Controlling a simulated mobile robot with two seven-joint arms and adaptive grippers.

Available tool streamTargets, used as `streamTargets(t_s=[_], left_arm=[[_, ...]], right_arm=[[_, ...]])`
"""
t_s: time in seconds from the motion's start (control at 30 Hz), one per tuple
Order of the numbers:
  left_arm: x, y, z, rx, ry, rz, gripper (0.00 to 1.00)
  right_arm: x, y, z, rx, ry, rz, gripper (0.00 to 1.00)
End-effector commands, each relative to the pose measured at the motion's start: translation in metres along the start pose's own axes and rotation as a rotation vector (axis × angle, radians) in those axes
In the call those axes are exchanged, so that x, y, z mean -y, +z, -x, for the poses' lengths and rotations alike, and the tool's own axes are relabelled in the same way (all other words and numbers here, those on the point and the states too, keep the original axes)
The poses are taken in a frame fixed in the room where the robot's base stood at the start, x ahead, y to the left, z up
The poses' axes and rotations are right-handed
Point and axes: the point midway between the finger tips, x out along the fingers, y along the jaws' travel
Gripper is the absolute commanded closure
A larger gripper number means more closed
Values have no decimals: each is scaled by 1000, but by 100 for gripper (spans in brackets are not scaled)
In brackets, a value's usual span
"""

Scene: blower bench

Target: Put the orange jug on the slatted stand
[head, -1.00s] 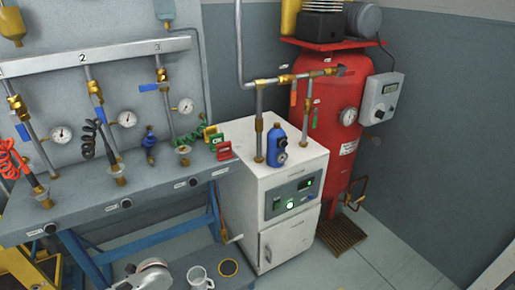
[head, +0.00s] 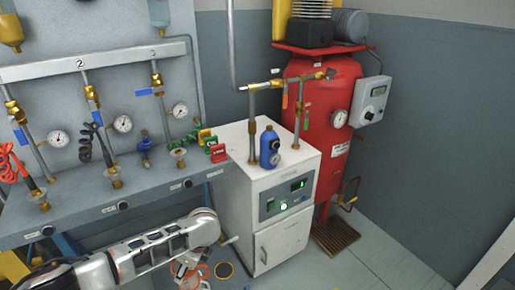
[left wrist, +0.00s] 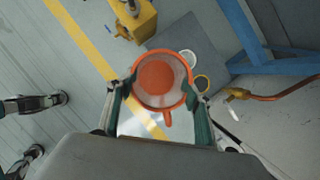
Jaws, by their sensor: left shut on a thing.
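The orange jug (left wrist: 158,74) is in the left wrist view, seen from above with its round rim up and its handle toward the bottom of the picture. My left gripper (left wrist: 160,92) is shut on it, one finger on each side. In the head view my left arm comes in from the lower left, and only bits of orange show by the gripper (head: 192,272) at the bottom edge. The slatted stand (head: 336,238) is a brown, bare low grate on the floor below the red tank, well to the right of the jug. My right gripper is not in view.
A white cabinet (head: 288,240) with a blue bottle (head: 270,148) on top stands between my left gripper and the stand. The red tank (head: 328,125) rises behind the stand. A white mug (left wrist: 189,58) and a yellow-rimmed disc (head: 224,269) are nearby. Floor right of the stand is clear.

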Motion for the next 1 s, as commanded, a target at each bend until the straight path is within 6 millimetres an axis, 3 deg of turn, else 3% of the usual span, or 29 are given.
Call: streamTargets(t_s=[0.03,0.2,0.47,0.67,1.0], left_arm=[[10,-2,21,6,3,29,84],[18,-12,72,8,59,163,84],[2,-13,138,6,162,413,84],[-32,3,183,5,275,685,84],[-115,50,249,-3,519,1257,84]], right_arm=[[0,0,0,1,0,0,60],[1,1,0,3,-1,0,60],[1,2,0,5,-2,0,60],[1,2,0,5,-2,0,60],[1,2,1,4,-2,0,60]])
